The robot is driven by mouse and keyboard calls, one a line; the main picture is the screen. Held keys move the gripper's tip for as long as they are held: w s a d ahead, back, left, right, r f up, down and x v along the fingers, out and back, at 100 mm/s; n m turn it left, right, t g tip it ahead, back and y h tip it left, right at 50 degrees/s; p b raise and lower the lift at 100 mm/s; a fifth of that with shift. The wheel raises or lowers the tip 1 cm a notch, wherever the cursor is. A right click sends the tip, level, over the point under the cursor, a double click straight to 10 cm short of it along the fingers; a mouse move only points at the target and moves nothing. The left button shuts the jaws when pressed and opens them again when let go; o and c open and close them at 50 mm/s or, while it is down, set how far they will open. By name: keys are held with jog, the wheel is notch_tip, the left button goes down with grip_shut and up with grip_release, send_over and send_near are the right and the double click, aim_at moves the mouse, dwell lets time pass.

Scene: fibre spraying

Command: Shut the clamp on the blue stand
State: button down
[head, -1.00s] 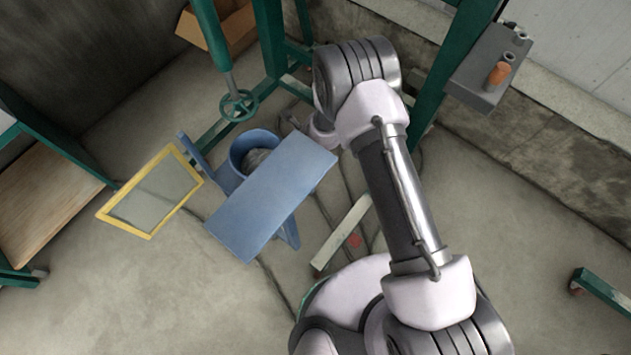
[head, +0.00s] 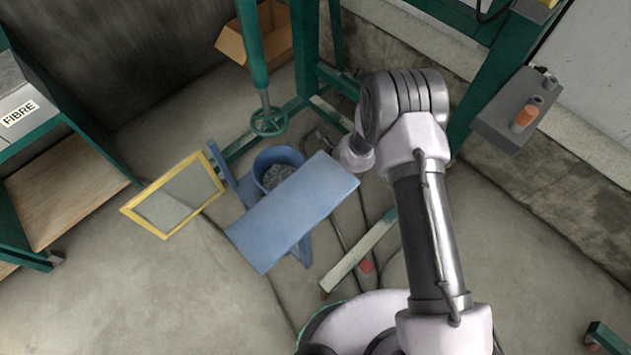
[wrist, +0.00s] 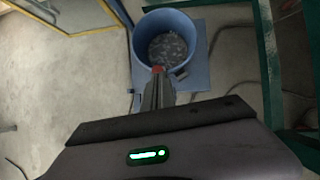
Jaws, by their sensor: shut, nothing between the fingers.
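The blue stand (head: 295,212) is in the middle of the head view, with a broad flat blue top and a round blue tub (head: 262,163) behind it. In the wrist view the tub (wrist: 192,52) is open and holds grey scraps. A small dark piece (wrist: 181,74) sits by the tub's near rim; I cannot tell whether it is the clamp. My gripper (wrist: 158,72) is shut and empty, its tips overlapping the tub's near rim in the wrist view. Contact cannot be told. The gripper is hidden in the head view.
A yellow-framed panel (head: 216,181) stands left of the tub. A green post with a handwheel (head: 269,121) rises behind it. A green-framed bench (head: 62,190) is at the left. A grey box with an orange knob (head: 526,116) is at the upper right. Cables lie on the floor.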

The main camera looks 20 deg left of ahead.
notch_tip(320, 180, up, 10)
jog(key=d+p, duration=0.1)
jog(key=p, duration=0.2)
jog(key=shift+w+d+r, duration=0.2)
jog(key=shift+w+d, duration=0.05)
jog(key=shift+d, duration=0.05)
